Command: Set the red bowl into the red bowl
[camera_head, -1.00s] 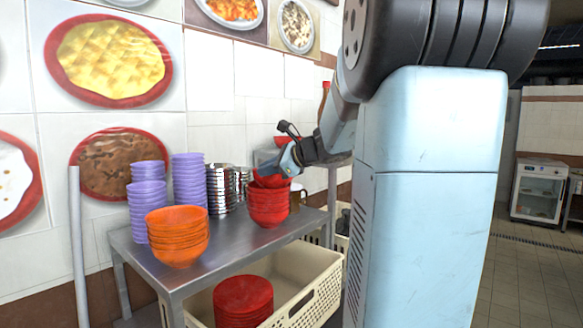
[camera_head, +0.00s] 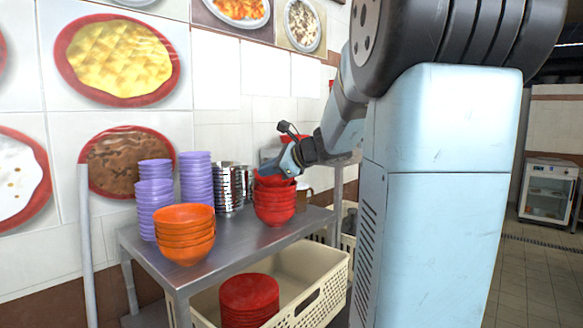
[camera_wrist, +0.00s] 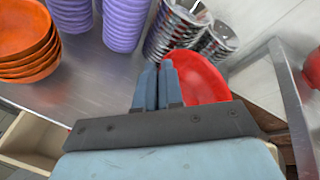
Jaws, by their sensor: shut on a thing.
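A stack of red bowls (camera_head: 274,208) stands on the steel table, right of the orange bowls. My gripper (camera_head: 291,165) is at the top of this stack, with its fingers at the rim of the top red bowl (camera_head: 272,181). In the wrist view my gripper (camera_wrist: 170,85) has its two fingers close together on the near rim of that red bowl (camera_wrist: 203,78). The held bowl sits at the top of the stack, slightly tilted. Whether it rests fully in the bowl below cannot be told. The fingers and hand hide part of the bowl.
Orange bowls (camera_head: 184,235) stand at the table's front. Stacked purple cups (camera_head: 196,180) and metal cups (camera_head: 229,186) stand behind. A cream crate (camera_head: 310,290) with red plates (camera_head: 249,297) is below the steel table (camera_head: 180,272). The tiled wall is close behind.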

